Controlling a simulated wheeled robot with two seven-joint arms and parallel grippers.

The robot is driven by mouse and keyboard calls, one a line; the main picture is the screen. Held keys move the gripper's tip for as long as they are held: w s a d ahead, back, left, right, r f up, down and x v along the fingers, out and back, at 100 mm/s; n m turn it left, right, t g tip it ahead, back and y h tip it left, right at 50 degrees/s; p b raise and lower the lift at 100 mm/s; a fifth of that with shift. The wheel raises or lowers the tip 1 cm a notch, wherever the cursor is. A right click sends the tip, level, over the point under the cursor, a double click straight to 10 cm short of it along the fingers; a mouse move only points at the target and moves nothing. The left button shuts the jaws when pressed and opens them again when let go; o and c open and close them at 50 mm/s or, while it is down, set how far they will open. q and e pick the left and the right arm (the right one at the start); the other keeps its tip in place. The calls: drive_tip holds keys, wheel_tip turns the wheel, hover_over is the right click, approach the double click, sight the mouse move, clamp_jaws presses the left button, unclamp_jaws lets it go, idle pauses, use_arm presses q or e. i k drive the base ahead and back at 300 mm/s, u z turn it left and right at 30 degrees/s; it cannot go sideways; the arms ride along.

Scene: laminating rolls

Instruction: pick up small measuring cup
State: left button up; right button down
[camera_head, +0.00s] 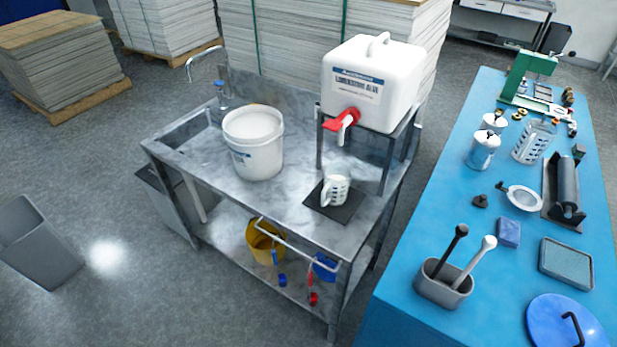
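A small white measuring cup (336,189) with dark markings and a handle stands upright on a dark square mat (318,208). The mat lies on the steel table near its right end. The cup is below and in front of the red tap (343,121) of a white container. Another, larger clear cup with markings (533,141) stands on the blue table at the right. Neither of my grippers shows in the head view.
A white bucket (253,143) stands left of the cup. The white container (371,82) sits on a metal stand behind it. The blue table (400,310) holds a grey holder (443,284) with two handled tools, a roller (566,188) and a blue lid (566,322).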

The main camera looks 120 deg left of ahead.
sight(337, 176)
drive_tip(key=k, duration=2.4)
drive_tip(key=u, duration=0.75)
